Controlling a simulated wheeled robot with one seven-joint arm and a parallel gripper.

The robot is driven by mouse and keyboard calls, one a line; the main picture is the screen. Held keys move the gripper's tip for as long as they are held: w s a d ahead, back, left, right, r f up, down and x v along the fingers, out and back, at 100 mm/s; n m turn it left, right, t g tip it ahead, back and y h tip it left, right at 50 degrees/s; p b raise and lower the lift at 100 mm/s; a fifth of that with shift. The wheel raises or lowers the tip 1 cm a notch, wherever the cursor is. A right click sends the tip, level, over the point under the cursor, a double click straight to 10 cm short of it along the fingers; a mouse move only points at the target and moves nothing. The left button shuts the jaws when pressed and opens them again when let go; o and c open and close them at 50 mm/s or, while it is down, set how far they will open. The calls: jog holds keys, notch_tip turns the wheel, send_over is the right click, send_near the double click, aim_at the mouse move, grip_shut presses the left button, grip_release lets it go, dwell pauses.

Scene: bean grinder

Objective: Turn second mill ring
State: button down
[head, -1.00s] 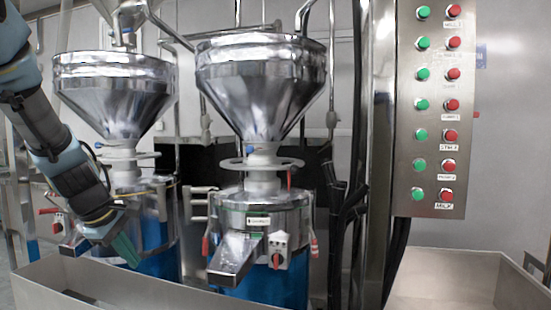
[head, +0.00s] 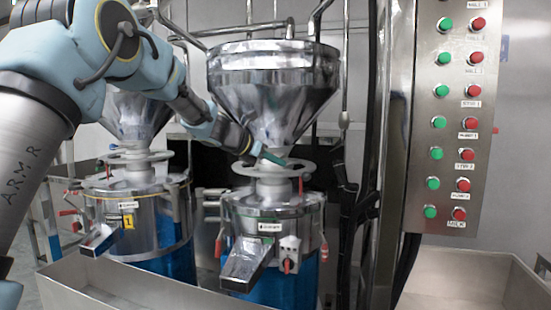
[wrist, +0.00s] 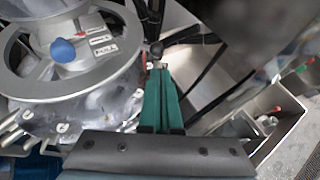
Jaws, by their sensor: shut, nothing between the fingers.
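The second mill's grey ring (head: 300,167) sits flat between the steel funnel (head: 272,85) and the mill body (head: 270,217). In the wrist view the ring (wrist: 75,87) fills the upper left, with spokes and a blue knob (wrist: 62,50) inside it.
The first mill (head: 140,210) with its own ring and funnel stands to the left. A steel panel with green and red buttons (head: 455,120) and pipes are on the right. A steel trough (head: 130,290) runs along the front. Another steel bin (head: 460,280) is at the lower right.

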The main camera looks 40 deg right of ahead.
aim_at(305, 175)
jog(key=p+x, duration=0.3)
jog(key=x, duration=0.6)
jog(key=shift+d, duration=0.1)
jog(key=shift+d+f+p, duration=0.35)
jog(key=shift+d, duration=0.15)
